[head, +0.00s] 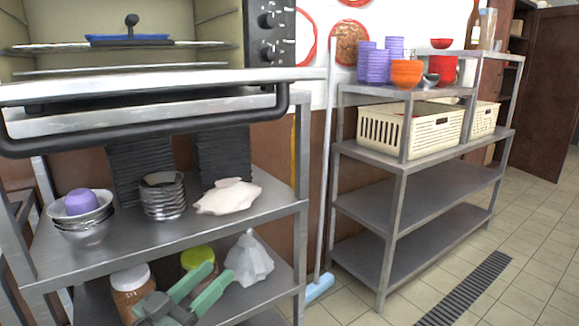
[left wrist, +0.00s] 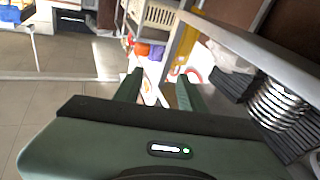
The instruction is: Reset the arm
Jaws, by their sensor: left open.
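My left gripper (head: 221,272) shows low in the head view, with green fingers spread apart and nothing between them. It is in front of the lower shelf of the steel rack, near a jar with a yellow-green lid (head: 198,258) and a white bag (head: 249,259). In the left wrist view its two fingers (left wrist: 160,75) point away, apart and empty. My right gripper is in neither view.
The steel rack's upper shelf (head: 120,250) holds stacked bowls (head: 163,196) and a white cloth-like item (head: 228,196). An open oven door with a black handle (head: 150,139) juts out above. A mop pole (head: 326,170) stands to the right.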

